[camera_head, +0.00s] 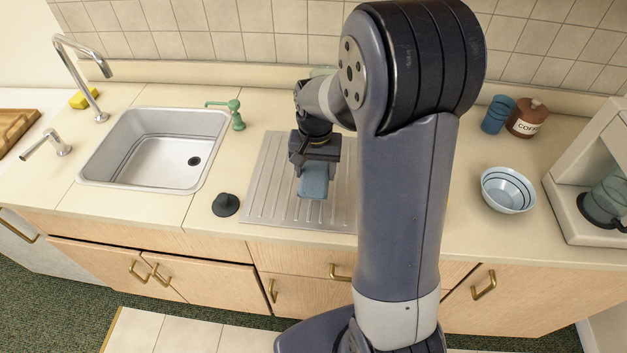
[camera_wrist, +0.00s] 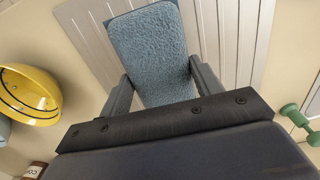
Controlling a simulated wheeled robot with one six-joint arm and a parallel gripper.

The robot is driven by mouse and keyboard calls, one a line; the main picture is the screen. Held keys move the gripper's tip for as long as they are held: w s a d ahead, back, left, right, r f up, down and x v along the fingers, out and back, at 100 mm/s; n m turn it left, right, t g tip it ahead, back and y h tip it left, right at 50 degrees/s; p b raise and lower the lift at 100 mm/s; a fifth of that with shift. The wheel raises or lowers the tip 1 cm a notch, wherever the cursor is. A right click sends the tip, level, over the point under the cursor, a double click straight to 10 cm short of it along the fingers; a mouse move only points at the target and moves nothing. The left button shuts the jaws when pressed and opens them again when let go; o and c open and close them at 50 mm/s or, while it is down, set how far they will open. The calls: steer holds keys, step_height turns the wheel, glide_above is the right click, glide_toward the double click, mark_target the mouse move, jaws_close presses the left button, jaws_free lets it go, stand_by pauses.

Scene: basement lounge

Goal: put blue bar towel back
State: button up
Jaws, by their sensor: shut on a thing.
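The blue bar towel (camera_head: 313,187) is a small folded fluffy cloth. My gripper (camera_head: 314,168) is shut on it and points down over the ribbed metal drainboard (camera_head: 270,190), right of the sink. In the wrist view the towel (camera_wrist: 148,50) sits between the two fingers and sticks out beyond their tips, with the drainboard (camera_wrist: 222,30) behind it. I cannot tell whether the towel touches the drainboard. My arm hides the drainboard's right part.
The sink (camera_head: 155,150), green dispenser (camera_head: 237,115) and dark stopper (camera_head: 226,205) lie left. A blue-white bowl (camera_head: 508,190), blue cup (camera_head: 497,115), coffee jar (camera_head: 527,119) and coffee maker (camera_head: 590,185) stand right. A yellow bowl (camera_wrist: 28,92) shows in the wrist view.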

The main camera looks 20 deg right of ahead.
mark_target(315, 185)
steer(key=shift+f+p, duration=0.3)
steer(key=shift+f, duration=2.5)
steer(key=shift+f, duration=0.3)
steer(key=o, duration=0.9)
steer(key=shift+r, duration=0.1)
step_height(315, 185, up, 12)
steer(key=shift+r+b, duration=0.2)
steer(key=shift+b, duration=0.65)
